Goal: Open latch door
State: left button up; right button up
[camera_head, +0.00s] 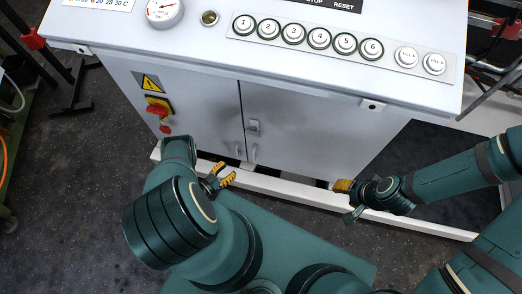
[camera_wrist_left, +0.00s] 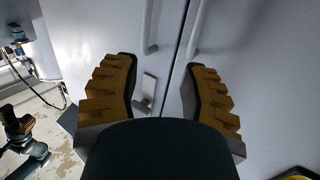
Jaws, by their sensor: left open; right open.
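The grey cabinet's double door (camera_head: 205,110) is shut, with a small latch (camera_head: 254,126) just right of the seam. Below it are two upright bar handles, a left handle (camera_head: 242,151) and a right handle (camera_head: 254,153). In the left wrist view the latch (camera_wrist_left: 147,92) shows between the fingers, beside the seam, with the handles (camera_wrist_left: 197,30) above it. My left gripper (camera_head: 224,174) has yellow fingers, is open and empty, and is in front of the door's lower part; its fingers also show in the left wrist view (camera_wrist_left: 160,80). My right gripper (camera_head: 342,186) is open at the cabinet's lower right, apart from the latch.
A red and yellow switch (camera_head: 158,108) and a warning sign (camera_head: 150,83) are on the left door. The panel top carries numbered buttons (camera_head: 319,37) and a gauge (camera_head: 162,10). A white base rail (camera_head: 285,190) runs along the cabinet's foot.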

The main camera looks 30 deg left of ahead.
aim_at(253, 155)
pick_arm(q)
jog(key=shift+m+h, duration=0.3)
jog(key=shift+h, duration=0.2)
jog(key=x, duration=0.4)
jog(key=d+x, duration=0.1)
jog(key=x, duration=0.3)
jog(key=b+x, duration=0.1)
jog(key=x, duration=0.4)
jog(key=shift+s+d+r, duration=0.15)
jog(key=shift+s+d, duration=0.1)
jog(key=shift+s, duration=0.05)
grip_shut()
